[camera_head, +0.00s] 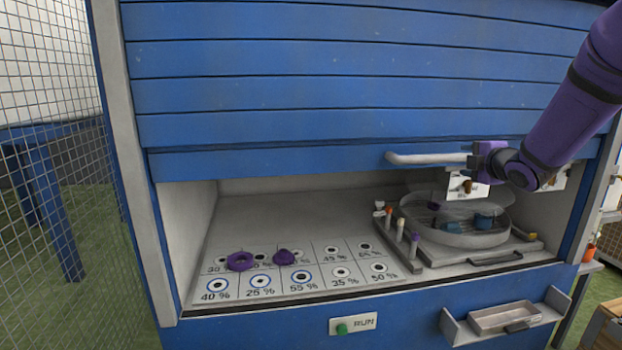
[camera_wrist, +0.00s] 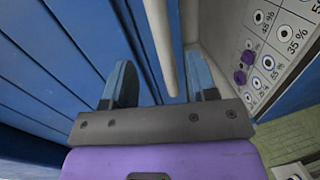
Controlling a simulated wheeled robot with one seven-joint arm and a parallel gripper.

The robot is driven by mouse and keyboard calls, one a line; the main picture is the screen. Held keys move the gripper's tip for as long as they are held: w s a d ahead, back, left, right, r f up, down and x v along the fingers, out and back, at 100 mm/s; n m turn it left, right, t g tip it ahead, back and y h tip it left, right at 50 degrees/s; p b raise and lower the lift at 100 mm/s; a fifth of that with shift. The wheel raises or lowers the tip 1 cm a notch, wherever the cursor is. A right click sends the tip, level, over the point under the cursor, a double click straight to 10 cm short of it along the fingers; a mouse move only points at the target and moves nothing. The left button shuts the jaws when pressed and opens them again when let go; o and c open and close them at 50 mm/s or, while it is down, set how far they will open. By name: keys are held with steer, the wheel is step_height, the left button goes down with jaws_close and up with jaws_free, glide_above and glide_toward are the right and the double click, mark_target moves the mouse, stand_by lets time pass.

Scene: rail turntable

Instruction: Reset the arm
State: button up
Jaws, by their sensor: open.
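My gripper (camera_head: 479,158) is at the right end of the white bar handle (camera_head: 425,159) on the blue slatted shutter (camera_head: 330,125). In the wrist view, my gripper's two fingers (camera_wrist: 161,80) stand apart, with the handle (camera_wrist: 158,35) running between them in the picture. I cannot tell whether either finger touches it. My purple arm (camera_head: 575,105) reaches in from the upper right. The shutter is partly raised and leaves the cabinet's lower part open.
Inside, two purple pieces (camera_head: 240,261) (camera_head: 284,257) lie on a panel of percent-marked spots (camera_head: 340,282). A round turntable tray (camera_head: 480,240) holds blue items at the right. Below are a green RUN button (camera_head: 342,329) and a metal tray (camera_head: 503,318). Wire mesh (camera_head: 60,200) stands at left.

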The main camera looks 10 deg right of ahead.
steer(key=s+a+r+m+g+h, duration=0.2)
steer(key=s+a+m, duration=0.25)
steer(key=s, duration=0.25)
steer(key=s+a+r+m+g+h, duration=0.1)
steer(key=s+a+r+m+g, duration=0.15)
steer(key=s+m, duration=0.4)
steer(key=s+a+f+m+g+y, duration=0.1)
steer(key=s+a+m+g, duration=0.1)
steer(key=s+a, duration=0.2)
steer(key=s+a+f+m+g+y, duration=0.1)
steer(key=s+a, duration=0.3)
steer(key=s, duration=0.7)
steer(key=s+a+f+m+g, duration=0.2)
steer(key=s+a+m+g, duration=0.1)
steer(key=s, duration=0.4)
steer(key=shift+s+a+m+y, duration=0.2)
steer(key=shift+a+m+y, duration=0.2)
steer(key=shift+a+m, duration=0.15)
